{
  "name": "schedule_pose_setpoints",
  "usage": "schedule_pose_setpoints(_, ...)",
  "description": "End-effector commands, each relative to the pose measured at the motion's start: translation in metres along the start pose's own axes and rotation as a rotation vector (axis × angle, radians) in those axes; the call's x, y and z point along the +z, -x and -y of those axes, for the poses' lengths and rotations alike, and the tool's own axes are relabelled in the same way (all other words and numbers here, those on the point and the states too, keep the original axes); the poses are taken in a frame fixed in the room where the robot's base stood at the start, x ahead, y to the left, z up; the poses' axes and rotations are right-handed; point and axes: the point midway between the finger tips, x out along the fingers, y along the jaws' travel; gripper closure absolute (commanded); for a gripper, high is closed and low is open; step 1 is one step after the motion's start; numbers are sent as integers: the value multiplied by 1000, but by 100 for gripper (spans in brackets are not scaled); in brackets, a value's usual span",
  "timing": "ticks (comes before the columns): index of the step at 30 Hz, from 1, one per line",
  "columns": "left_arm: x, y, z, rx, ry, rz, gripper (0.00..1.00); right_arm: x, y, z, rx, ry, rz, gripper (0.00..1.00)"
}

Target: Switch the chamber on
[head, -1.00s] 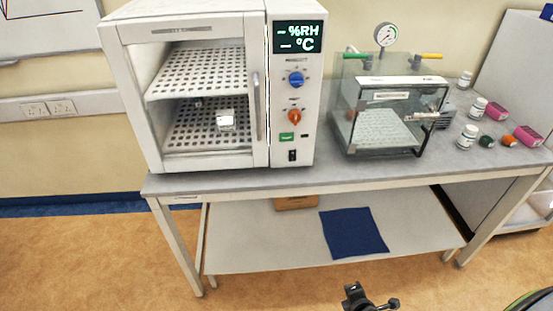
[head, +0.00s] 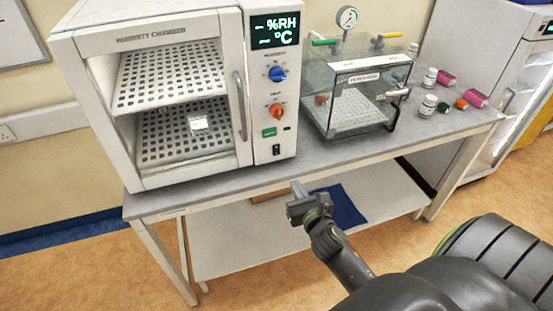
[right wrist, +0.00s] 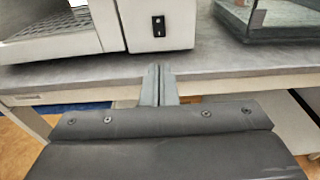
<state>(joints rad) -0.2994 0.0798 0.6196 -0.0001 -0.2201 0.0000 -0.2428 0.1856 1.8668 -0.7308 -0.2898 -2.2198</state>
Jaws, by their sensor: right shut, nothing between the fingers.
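The white humidity chamber (head: 160,95) stands on the left of the bench. Its display (head: 275,31) shows dashes before %RH and °C. Below are a blue knob (head: 277,74), an orange knob (head: 277,111), a green patch (head: 269,132) and a black rocker switch (head: 276,150). The switch also shows in the right wrist view (right wrist: 158,26). My right gripper (head: 298,192) is in front of the bench edge, below the switch and apart from it. In the right wrist view its fingers (right wrist: 158,72) are shut with nothing between them. My left gripper is out of view.
A clear vacuum box (head: 355,95) with a gauge stands right of the chamber. The bench's front edge (head: 350,160) lies between my arm and the panel. A blue cloth (head: 345,207) lies on the lower shelf.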

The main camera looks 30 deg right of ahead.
Motion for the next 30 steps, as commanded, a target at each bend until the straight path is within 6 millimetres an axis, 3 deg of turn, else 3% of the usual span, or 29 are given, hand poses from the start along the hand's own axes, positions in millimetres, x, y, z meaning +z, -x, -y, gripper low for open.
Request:
schedule_pose_setpoints(7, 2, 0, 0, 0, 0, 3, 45, -1, -3, 0, 0, -2, -1, 100)
schedule_pose_setpoints(11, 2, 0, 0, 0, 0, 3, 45, 0, -15, 0, 1, -2, 0, 100)
schedule_pose_setpoints(24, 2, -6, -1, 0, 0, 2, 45, -1, -100, 0, 0, -2, 0, 100)
schedule_pose_setpoints(30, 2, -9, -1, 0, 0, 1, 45, -2, -127, 0, 1, -3, -1, 100)
